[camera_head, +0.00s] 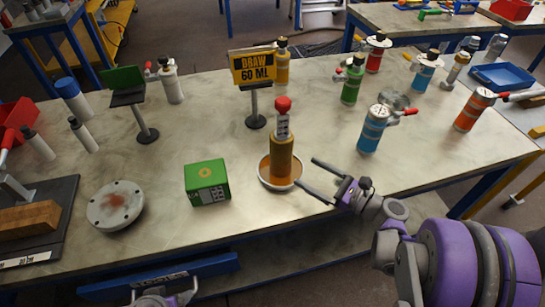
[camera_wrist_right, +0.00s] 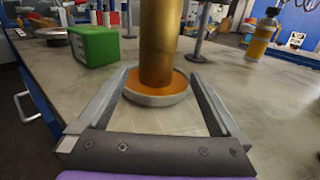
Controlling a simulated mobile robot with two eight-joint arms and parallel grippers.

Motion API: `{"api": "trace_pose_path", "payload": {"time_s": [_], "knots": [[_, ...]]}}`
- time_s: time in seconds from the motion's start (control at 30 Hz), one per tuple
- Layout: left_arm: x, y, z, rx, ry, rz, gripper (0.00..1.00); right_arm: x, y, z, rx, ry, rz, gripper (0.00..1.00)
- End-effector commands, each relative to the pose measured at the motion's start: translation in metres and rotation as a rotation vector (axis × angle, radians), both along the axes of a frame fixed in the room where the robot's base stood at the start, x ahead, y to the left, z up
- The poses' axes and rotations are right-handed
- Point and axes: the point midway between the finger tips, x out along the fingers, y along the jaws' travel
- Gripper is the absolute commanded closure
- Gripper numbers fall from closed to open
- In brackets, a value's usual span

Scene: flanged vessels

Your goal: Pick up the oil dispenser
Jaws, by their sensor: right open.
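The oil dispenser (camera_head: 281,155) appears to be the gold cylinder with a red cap and a small label on its neck. It stands upright in a shallow round dish (camera_head: 263,180) holding amber liquid. In the right wrist view its gold body (camera_wrist_right: 160,40) rises from the dish (camera_wrist_right: 160,100), top out of frame. My right gripper (camera_head: 305,171) is open and empty, just right of the dispenser in the head view. In the wrist view its fingers (camera_wrist_right: 161,80) point at the dispenser, spread either side of the dish. Part of my left gripper (camera_head: 163,296) shows at the bottom edge.
A green box (camera_head: 207,183) and a round flange (camera_head: 115,205) stand left of the dish. Behind are a "DRAW 60 ML" sign (camera_head: 253,67) on a stand and a yellow bottle (camera_head: 281,65). Several coloured vessels, including a blue one (camera_head: 373,130), stand to the right.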

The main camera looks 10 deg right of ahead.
Motion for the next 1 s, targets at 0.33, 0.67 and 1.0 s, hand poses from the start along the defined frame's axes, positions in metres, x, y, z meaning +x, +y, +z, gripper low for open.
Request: {"api": "trace_pose_path", "payload": {"time_s": [0.33, 0.67, 1.0], "knots": [[0.0, 0.0, 0.0, 0.0, 0.0, 0.0, 0.24, 0.036, 0.032, 0.001, 0.002, 0.001, 0.002, 0.0], [0.0, 0.0, -0.003, 0.0, 0.001, 0.0, 0.24, 0.063, 0.062, 0.0, 0.0, 0.0, 0.004, 0.0], [0.0, 0.0, -0.003, 0.0, 0.001, 0.0, 0.24, 0.075, 0.071, 0.0, 0.0, 0.0, 0.0, 0.0]]}}
